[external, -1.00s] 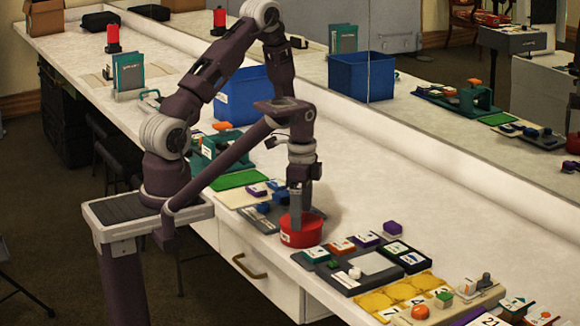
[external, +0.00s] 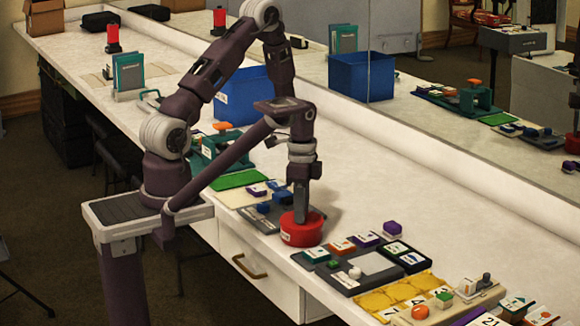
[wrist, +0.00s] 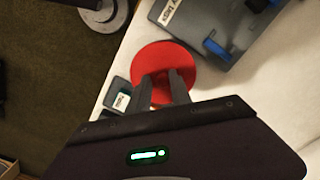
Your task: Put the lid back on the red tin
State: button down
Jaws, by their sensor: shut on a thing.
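The red tin (external: 301,233) stands upright on the white counter near its front edge, with a pale label on its side. My gripper (external: 301,218) points straight down over the middle of its top. In the wrist view, the round red lid (wrist: 165,56) fills the space beyond my fingers (wrist: 161,82). The fingers are a little apart and closed on a red part at the lid's middle. No gap shows between lid and tin, but I cannot tell whether the lid is fully seated. The wrist view hides the tin's side.
A grey tray with blue pieces (external: 264,209) is close beside the tin at the left. A dark board with small coloured blocks (external: 378,262) lies to the right. A blue bin (external: 236,100) stands farther back against the mirror. The counter behind the tin is clear.

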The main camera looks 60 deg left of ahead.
notch_tip(320, 180, up, 8)
jog(key=shift+r, duration=0.1)
notch_tip(320, 180, down, 3)
jog(key=shift+s+d+f, duration=0.1)
jog(key=shift+s, duration=0.05)
jog(key=shift+f, duration=2.05)
jog(key=shift+f, duration=0.45)
dwell(0.6)
jog(key=c, duration=0.7)
grip_release()
jog(key=shift+r, duration=3.5)
